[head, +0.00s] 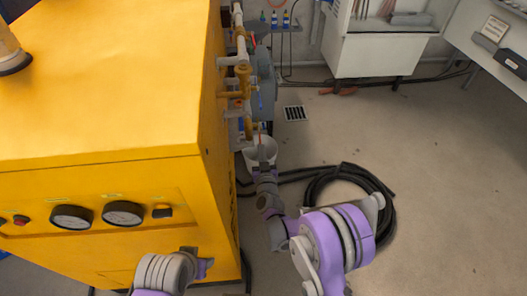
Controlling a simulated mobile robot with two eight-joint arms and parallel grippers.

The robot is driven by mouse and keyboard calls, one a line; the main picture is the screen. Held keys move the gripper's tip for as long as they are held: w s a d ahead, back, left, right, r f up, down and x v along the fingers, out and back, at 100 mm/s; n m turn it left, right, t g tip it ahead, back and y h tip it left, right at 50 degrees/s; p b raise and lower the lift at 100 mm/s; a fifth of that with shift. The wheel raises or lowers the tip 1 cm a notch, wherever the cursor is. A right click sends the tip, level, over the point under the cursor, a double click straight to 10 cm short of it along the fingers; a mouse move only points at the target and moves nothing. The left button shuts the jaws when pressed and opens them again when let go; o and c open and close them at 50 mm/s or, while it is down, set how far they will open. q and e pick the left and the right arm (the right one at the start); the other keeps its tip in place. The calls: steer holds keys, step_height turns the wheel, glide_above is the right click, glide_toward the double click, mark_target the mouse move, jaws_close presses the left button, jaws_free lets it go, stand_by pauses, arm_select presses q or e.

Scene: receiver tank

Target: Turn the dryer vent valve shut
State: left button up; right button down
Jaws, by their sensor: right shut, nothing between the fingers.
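Pipework with brass-coloured fittings and small valves (243,82) runs down the right side of the yellow cabinet. A small red part (239,104) sits on it, and a thin red handle (260,133) shows just above my right gripper. I cannot tell for sure which of these is the dryer vent valve. My right gripper (264,151) is shut and empty at the lower end of the pipework, close to the red handle; whether they touch is unclear. My left arm (168,272) is low in front of the cabinet; its gripper's fingers do not show clearly.
The yellow cabinet (100,90) with two gauges (123,213) fills the left side. A grey tank (264,80) stands behind the pipes. A coiled black hose (388,212) lies on the floor right of my arm. The floor farther right is clear.

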steer(key=shift+w+a+f, duration=0.25)
steer(key=shift+w+f, duration=0.75)
steer(key=shift+w, duration=0.15)
steer(key=shift+w+f, duration=0.2)
steer(key=shift+w, duration=0.3)
steer(key=shift+b, duration=0.3)
